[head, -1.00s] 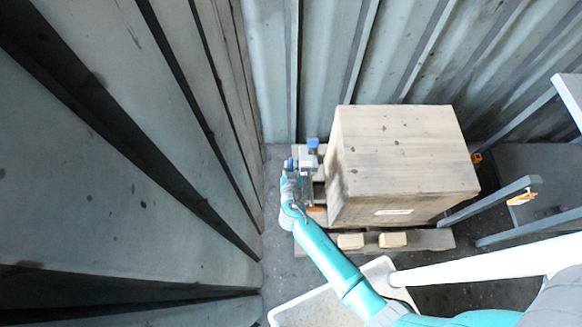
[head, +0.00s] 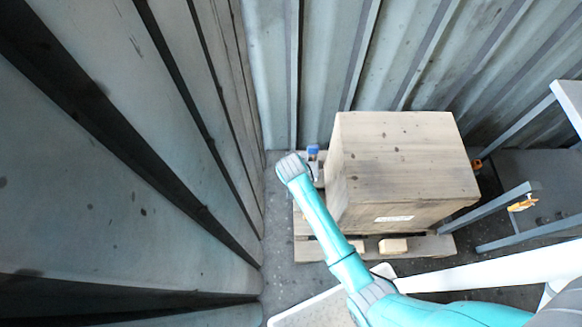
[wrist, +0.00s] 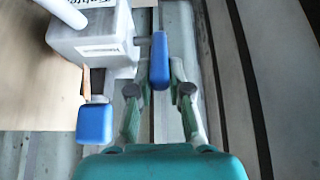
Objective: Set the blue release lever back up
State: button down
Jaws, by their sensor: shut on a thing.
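A pale grey blower housing (wrist: 100,35) with dark print fills the upper left of the wrist view. An upright blue lever (wrist: 159,50) stands at its right side, between the fingertips of my gripper (wrist: 159,78), which is shut on it. A second blue, block-shaped part (wrist: 95,123) sits lower left, below a short brown-orange piece. In the head view a blue part (head: 313,151) shows beside the crate; I cannot tell which of the two it is. My arm hides the gripper and most of the housing there.
A large wooden crate (head: 405,165) stands on a wooden pallet (head: 432,246) just right of my gripper. Corrugated metal walls (head: 130,150) close off the left and back. Grey metal frames (head: 490,207) stand at the right. A strip of floor at the left is free.

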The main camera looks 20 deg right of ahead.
jog(key=shift+w+d+r+g+y, duration=0.15)
jog(key=shift+w+g+y, duration=0.1)
jog(key=shift+w+g, duration=0.25)
jog(key=shift+w+d+r+g+y, duration=0.1)
jog(key=shift+w+g+y, duration=0.15)
jog(key=shift+g, duration=0.35)
jog(key=shift+w+d+f+g+y, duration=0.15)
jog(key=shift+w+g+y, duration=0.25)
jog(key=shift+g, duration=0.7)
jog(key=shift+d, duration=0.1)
jog(key=c, duration=1.4)
grip_release()
jog(key=shift+w, duration=0.1)
jog(key=shift+o, duration=0.2)
notch_tip(320, 180, up, 12)
jog(key=s, duration=0.1)
jog(key=shift+s+a, duration=0.15)
jog(key=shift+a, duration=0.1)
